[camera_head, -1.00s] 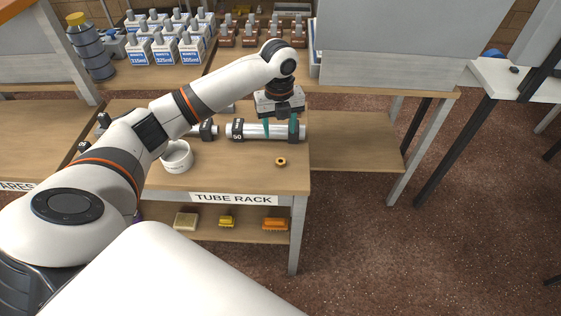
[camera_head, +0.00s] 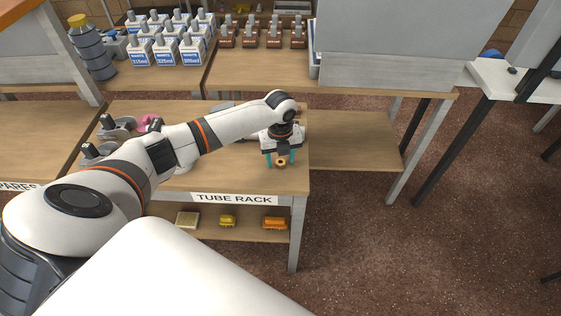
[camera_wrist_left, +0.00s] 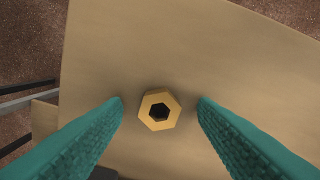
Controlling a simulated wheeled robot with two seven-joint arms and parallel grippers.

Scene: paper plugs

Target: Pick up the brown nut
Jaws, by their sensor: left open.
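The brown nut (camera_head: 281,162) lies flat on the wooden tube rack table near its right edge. In the left wrist view the hexagonal nut (camera_wrist_left: 160,109) with its dark hole sits between my two teal fingers, apart from both. My left gripper (camera_head: 281,161) is open, pointing down over the nut, with a finger on either side of it; its fingertips also show in the left wrist view (camera_wrist_left: 161,102). My right gripper is not in view.
The table (camera_head: 235,180) has bare wood around the nut, and its right edge is close by. My left arm hides much of the table's middle, including most of the white cup. White bottles (camera_head: 165,50) and brown bottles (camera_head: 250,37) stand on the bench behind.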

